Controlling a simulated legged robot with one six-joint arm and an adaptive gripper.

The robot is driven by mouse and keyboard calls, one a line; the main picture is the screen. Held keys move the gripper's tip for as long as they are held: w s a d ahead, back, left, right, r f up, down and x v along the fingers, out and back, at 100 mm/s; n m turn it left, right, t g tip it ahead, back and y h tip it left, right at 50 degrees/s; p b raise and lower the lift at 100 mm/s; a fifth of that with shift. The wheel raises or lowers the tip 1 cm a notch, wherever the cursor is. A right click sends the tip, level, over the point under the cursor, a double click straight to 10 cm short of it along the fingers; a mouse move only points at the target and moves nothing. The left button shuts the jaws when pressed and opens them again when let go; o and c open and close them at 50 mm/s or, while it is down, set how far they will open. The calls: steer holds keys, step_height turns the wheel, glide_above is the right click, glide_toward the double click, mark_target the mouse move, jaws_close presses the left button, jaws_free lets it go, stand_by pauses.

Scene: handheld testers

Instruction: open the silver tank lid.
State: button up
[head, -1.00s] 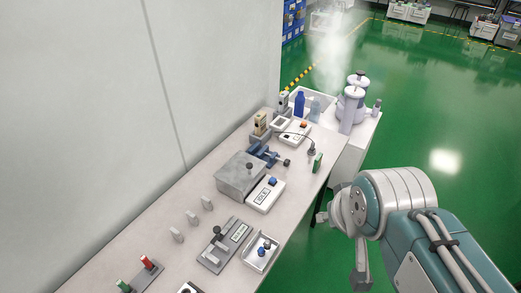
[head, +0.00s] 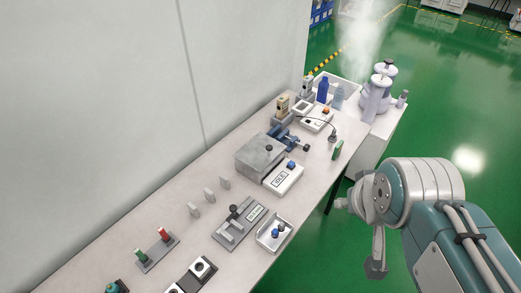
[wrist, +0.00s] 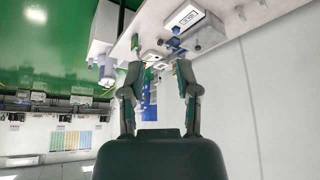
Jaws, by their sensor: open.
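Every lid I can make out looks shut. My gripper (wrist: 158,72) is open and empty, its two fingers apart in the wrist view. In the head view my gripper (head: 365,235) hangs beside the bench's right edge, over the floor, apart from the tanks and the box.
A white tester (head: 284,178), a blue clamp (head: 285,138), blue bottles (head: 322,90), a small tray (head: 274,236) and switch blocks crowd the bench (head: 190,228). A wall (head: 120,100) runs along its left. The green floor (head: 440,110) to the right is clear.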

steer(key=o, duration=0.4)
steer(key=shift+c, duration=0.2)
steer(key=n+g, duration=0.1)
glide_above(269, 147)
steer(key=s, duration=0.4)
step_height(269, 147, down, 12)
steer(key=shift+y, duration=0.3)
steer(key=x, duration=1)
steer(key=shift+d+f, duration=0.25)
steer(key=shift+f, duration=0.2)
steer(key=shift+s, duration=0.1)
jaws_close()
